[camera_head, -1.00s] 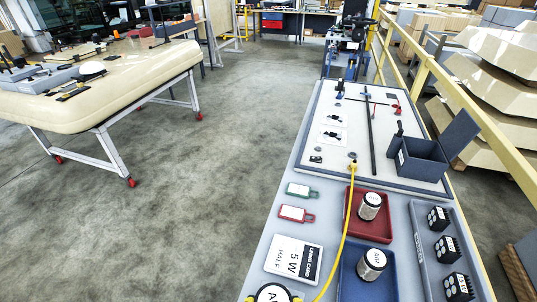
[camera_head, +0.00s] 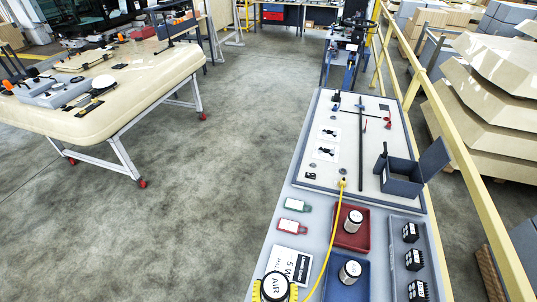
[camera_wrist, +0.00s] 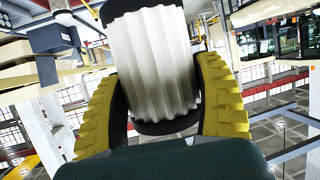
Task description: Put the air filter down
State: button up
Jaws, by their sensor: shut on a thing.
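The air filter is a white pleated cylinder with black end caps (camera_wrist: 155,65), seen large in the wrist view. My gripper (camera_wrist: 165,110) is shut on it, with a yellow ribbed finger pad on each side. In the head view, the held filter's round top (camera_head: 275,286), marked AIR, shows at the bottom edge with my yellow fingertips beside it. It appears over the near end of the grey trolley top (camera_head: 262,238); its height above it cannot be told. A smaller canister (camera_head: 353,221) stands in the red tray (camera_head: 340,238), and another (camera_head: 349,271) in the blue tray (camera_head: 332,290).
A grey tray (camera_head: 397,282) holds several black blocks at the right. A white card (camera_head: 291,264) lies partly behind the filter. A yellow cable (camera_head: 336,215) runs along the trolley. A grey open-lidded box (camera_head: 400,175) and yellow railing (camera_head: 455,140) stand farther right.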

aim_at(269, 292)
jog(key=r+p, duration=0.2)
jog(key=p, duration=0.1)
jog(key=r+p, duration=0.1)
jog(key=p, duration=0.1)
jog(key=shift+s+a+r, duration=0.1)
jog(key=shift+a+r, duration=0.15)
jog(key=p, duration=0.2)
jog(key=shift+s+a+r+n+y+p, duration=0.2)
jog(key=shift+n+y+p, duration=0.1)
jog(key=shift+y+p, duration=0.1)
jog(key=shift+a+p, duration=0.1)
jog(key=shift+p, duration=0.6)
jog(key=shift+s+a+f+p, duration=0.15)
jog(key=shift+s+a+p, duration=0.1)
jog(key=shift+p, duration=0.35)
jog(key=shift+f, duration=0.15)
